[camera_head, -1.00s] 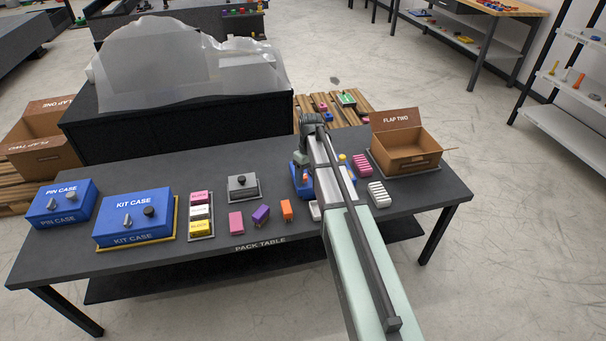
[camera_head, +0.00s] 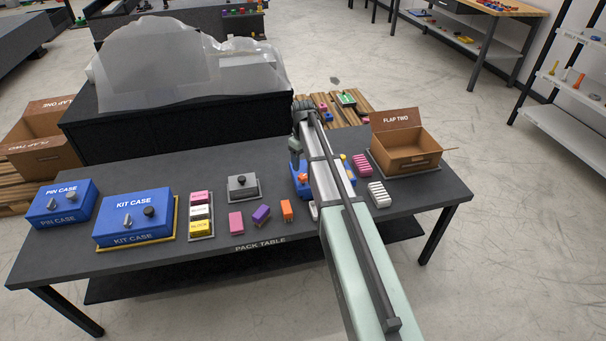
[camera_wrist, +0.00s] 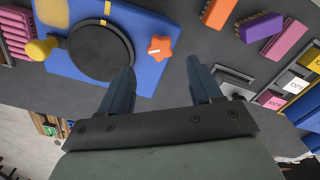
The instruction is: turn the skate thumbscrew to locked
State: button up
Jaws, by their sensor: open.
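The skate appears as a blue plate (camera_wrist: 72,62) with a large dark disc (camera_wrist: 100,50) on it. An orange lobed thumbscrew (camera_wrist: 160,48) with a short white mark sits on the blue plate beside the disc. My gripper (camera_wrist: 160,70) is open and empty in the wrist view, its two dark fingers spread either side of the thumbscrew's line. Whether the fingertips are level with it or above it I cannot tell. In the head view the blue skate (camera_head: 301,187) is partly hidden behind my arm, and the gripper's fingertips are hard to make out.
A yellow knob (camera_wrist: 40,49) stands at the skate's other side. Orange (camera_head: 286,209), purple (camera_head: 261,214) and pink (camera_head: 236,222) blocks lie left of the skate. A white ribbed block (camera_head: 379,195) and open carton (camera_head: 408,160) are to the right.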

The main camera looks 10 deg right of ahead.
aim_at(303, 176)
jog(key=shift+f, duration=3.45)
jog(key=c, duration=1)
jog(key=shift+c, duration=0.2)
